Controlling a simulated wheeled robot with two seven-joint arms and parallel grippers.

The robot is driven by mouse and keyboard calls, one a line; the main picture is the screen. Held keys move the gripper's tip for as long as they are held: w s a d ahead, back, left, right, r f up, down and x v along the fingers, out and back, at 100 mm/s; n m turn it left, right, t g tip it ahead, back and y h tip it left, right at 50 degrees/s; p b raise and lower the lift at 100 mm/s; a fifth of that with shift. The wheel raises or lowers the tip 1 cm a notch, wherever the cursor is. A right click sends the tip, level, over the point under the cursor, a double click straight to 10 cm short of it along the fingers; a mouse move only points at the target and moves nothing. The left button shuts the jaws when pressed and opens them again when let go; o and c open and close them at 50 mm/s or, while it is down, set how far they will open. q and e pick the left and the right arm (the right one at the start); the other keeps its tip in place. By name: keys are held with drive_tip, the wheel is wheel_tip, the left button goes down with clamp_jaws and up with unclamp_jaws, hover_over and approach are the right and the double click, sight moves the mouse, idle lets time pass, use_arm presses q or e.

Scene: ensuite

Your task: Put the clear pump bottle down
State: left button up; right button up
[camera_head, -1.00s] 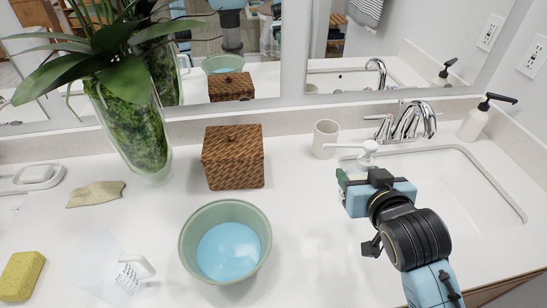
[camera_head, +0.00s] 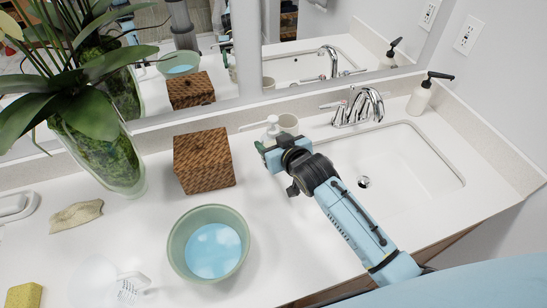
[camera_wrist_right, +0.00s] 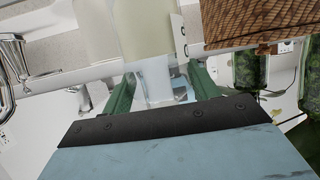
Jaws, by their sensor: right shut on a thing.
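The clear pump bottle shows its white pump top (camera_head: 272,124) just past my right gripper (camera_head: 267,149) in the head view. Its clear body (camera_wrist_right: 158,82) shows between the green fingers of the same gripper (camera_wrist_right: 156,94) in the right wrist view. The gripper is shut on the bottle. It is in front of the beige cup, between the wicker box and the sink. The bottle's base is hidden, so I cannot tell whether it touches the counter (camera_head: 270,215). My left gripper is not in view.
A wicker box (camera_head: 204,161) and a green bowl (camera_head: 238,262) stand left of the gripper. The cup (camera_head: 289,122) is close behind it. The sink (camera_head: 410,165) lies right. Another clear bottle (camera_head: 125,287) is at front left. Counter right of the bowl is bare.

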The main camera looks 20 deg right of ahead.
drive_tip(key=shift+f, duration=2.5)
drive_tip(key=shift+f+b, duration=0.2)
drive_tip(key=shift+b, duration=0.1)
drive_tip(key=o, duration=1.2)
drive_tip(key=shift+r, duration=0.15)
drive_tip(key=p+v, duration=0.1)
drive_tip(key=v, duration=1.1)
